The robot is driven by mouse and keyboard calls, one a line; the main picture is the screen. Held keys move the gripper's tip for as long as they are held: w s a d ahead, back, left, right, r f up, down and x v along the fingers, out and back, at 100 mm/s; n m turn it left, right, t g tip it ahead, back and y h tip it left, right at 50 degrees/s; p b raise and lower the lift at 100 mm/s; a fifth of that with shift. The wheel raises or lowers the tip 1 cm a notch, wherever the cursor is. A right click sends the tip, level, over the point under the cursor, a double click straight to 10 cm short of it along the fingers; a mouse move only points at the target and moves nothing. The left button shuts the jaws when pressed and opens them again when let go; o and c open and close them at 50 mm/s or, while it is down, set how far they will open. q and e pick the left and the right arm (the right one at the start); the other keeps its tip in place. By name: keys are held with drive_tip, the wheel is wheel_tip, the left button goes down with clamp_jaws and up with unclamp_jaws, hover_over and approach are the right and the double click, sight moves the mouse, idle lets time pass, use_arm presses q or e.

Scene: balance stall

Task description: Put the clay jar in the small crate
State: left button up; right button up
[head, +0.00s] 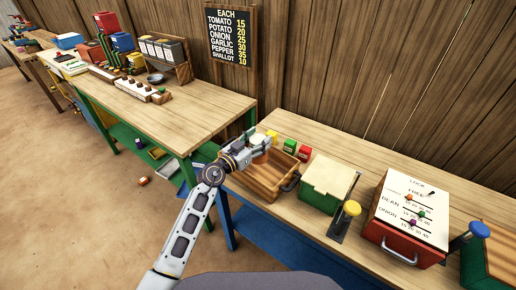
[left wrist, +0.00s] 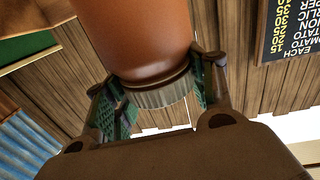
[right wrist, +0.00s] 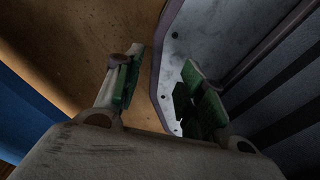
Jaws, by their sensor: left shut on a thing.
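The clay jar (left wrist: 135,35) is a reddish-brown body with a ribbed grey band at one end, seen large in the left wrist view. My left gripper (left wrist: 155,95) is shut on it, with a finger on each side of the banded end. In the head view my left gripper (head: 262,145) is over the back left of an open wooden crate (head: 262,190) with a dark handle; the jar is mostly hidden there. The crate's visible floor looks bare. My right gripper (right wrist: 160,85) is open and empty in the right wrist view, and is outside the head view.
A green box with a cream lid (head: 327,182) stands right of the crate. Yellow, green and red small boxes (head: 289,147) stand behind it. A red box with a white sloped panel (head: 409,213) is farther right. A price board (head: 231,37) hangs on the plank wall.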

drive_tip(key=shift+d, duration=0.15)
use_arm(q)
drive_tip(key=shift+f, duration=0.1)
drive_tip(key=shift+f+b, duration=0.85)
drive_tip(key=shift+f, duration=0.85)
use_arm(e)
drive_tip(key=shift+w+d+f, duration=0.7)
drive_tip(key=shift+d+f, duration=0.1)
drive_tip(key=shift+f, duration=0.15)
use_arm(q)
drive_tip(key=shift+f, duration=0.3)
use_arm(e)
drive_tip(key=shift+s, duration=0.15)
use_arm(q)
drive_tip(key=shift+f, duration=0.1)
use_arm(e)
drive_tip(key=shift+s, duration=0.1)
